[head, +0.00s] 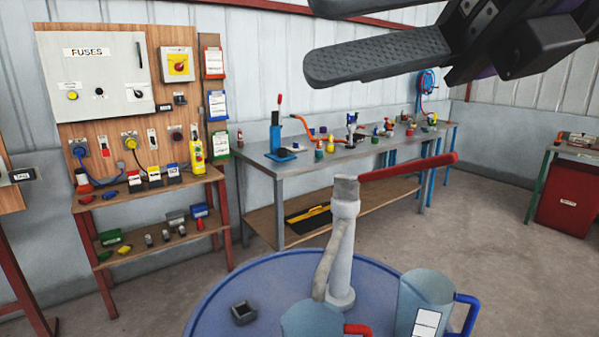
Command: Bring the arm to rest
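My gripper (319,37) is at the top right of the head view, high in front of the camera. Its two dark, ribbed fingers point left with a clear gap between them, and nothing shows in the gap. The upper finger is partly cut off by the top edge. Below, a pale grey upright post (343,250) with a red lever (408,168) stands at a blue round surface (230,290). The lever points right and slightly up. In the picture, the gripper is above the lever and apart from it.
Two grey-blue jugs, one with a red handle (312,320) and one with a blue handle (425,298), stand at the front. A small dark square piece (243,312) lies left of them. A workbench (345,150) and a fuse panel (100,75) stand behind.

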